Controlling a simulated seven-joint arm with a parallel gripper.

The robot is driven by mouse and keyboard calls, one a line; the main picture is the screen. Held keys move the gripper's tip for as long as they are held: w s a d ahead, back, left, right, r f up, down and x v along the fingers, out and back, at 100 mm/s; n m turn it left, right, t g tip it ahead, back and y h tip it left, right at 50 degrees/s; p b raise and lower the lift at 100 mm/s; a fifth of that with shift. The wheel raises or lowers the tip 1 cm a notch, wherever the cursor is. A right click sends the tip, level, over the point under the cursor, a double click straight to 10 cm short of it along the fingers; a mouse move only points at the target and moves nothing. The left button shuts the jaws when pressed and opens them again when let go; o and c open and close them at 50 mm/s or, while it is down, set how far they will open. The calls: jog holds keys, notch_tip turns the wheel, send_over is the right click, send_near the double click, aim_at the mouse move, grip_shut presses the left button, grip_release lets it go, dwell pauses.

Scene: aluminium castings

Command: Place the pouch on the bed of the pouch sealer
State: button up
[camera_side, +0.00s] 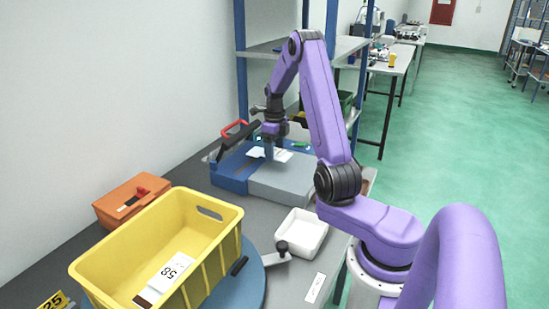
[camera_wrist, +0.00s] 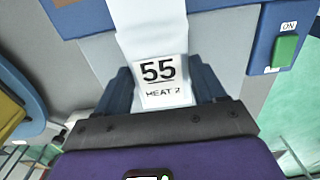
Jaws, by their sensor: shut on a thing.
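The pouch is white with a label reading "55 HEAT 2" in the wrist view (camera_wrist: 162,78); in the side view the pouch (camera_side: 284,155) shows as a small white patch. My gripper (camera_side: 268,154) points down over the pouch sealer and is shut on the pouch; its dark blue fingers flank the label in the wrist view (camera_wrist: 165,85). The pouch sealer (camera_side: 231,171) is blue with a grey bed (camera_side: 284,182) and a raised dark arm with a red handle (camera_side: 235,128). The pouch is over the sealer; I cannot tell whether it touches it.
A yellow crate (camera_side: 213,249) holding a card marked 58 (camera_side: 171,268) stands on a blue round plate (camera_side: 254,285) at front left. An orange box (camera_side: 130,200) is behind it. A white tray (camera_side: 302,232) sits in front of the sealer. A shelf rack (camera_side: 240,75) stands behind.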

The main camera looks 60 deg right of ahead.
aim_at(275, 151)
jog(key=shift+f, duration=1.6)
jog(key=shift+f, duration=0.1)
jog(key=o, duration=1.1)
